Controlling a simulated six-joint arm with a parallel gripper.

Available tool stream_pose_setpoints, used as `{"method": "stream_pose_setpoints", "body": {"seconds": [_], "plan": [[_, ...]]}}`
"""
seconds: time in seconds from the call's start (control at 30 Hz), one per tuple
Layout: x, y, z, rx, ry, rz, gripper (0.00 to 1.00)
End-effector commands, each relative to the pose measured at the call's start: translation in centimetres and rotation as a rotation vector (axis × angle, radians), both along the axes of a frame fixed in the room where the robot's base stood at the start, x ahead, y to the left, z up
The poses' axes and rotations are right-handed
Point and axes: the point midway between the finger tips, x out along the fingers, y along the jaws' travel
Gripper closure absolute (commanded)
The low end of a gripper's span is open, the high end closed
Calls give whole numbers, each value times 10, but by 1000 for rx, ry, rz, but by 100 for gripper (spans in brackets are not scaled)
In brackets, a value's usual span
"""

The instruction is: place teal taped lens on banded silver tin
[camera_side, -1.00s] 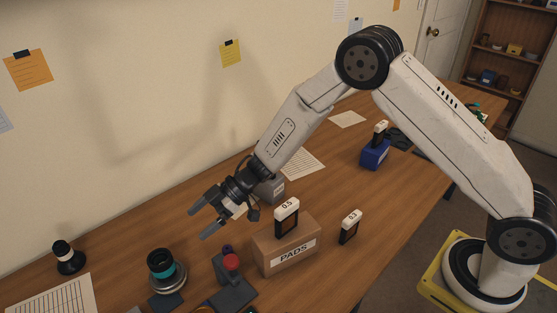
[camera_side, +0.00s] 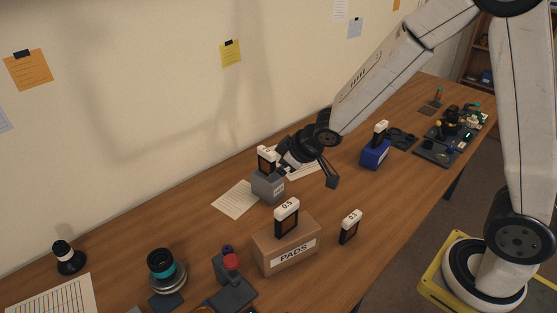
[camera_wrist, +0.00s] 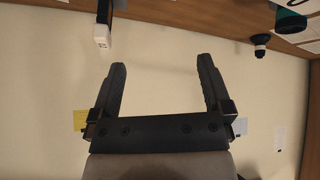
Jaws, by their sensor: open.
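The teal taped lens (camera_side: 160,264) is black with a teal band. In the side view it stands upright on the round silver tin (camera_side: 171,283), seeming a little off to the left of the tin's middle. It also shows at the top right of the wrist view (camera_wrist: 290,22). My gripper (camera_side: 308,174) is far to the right of both, beside the grey box, with its fingers spread. In the wrist view my gripper (camera_wrist: 162,72) is open with nothing between the fingers.
A white-topped block (camera_side: 266,160) stands on the grey box (camera_side: 268,187), close to my gripper. Another is on the PADS box (camera_side: 287,250). A blue box (camera_side: 375,155) is to the right. A black lens with a white band (camera_side: 68,258) stands at far left.

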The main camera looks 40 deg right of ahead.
Motion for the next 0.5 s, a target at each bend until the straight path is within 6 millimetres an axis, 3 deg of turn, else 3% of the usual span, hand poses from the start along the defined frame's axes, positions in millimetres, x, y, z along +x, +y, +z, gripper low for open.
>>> {"method": "stream_pose_setpoints", "body": {"seconds": [0.1, 0.3, 0.5], "plan": [[-44, -24, 3, -10, 113, -138, 0], [-115, -42, 0, 21, 308, -303, 0], [-155, -42, -2, 61, 421, -374, 0]]}}
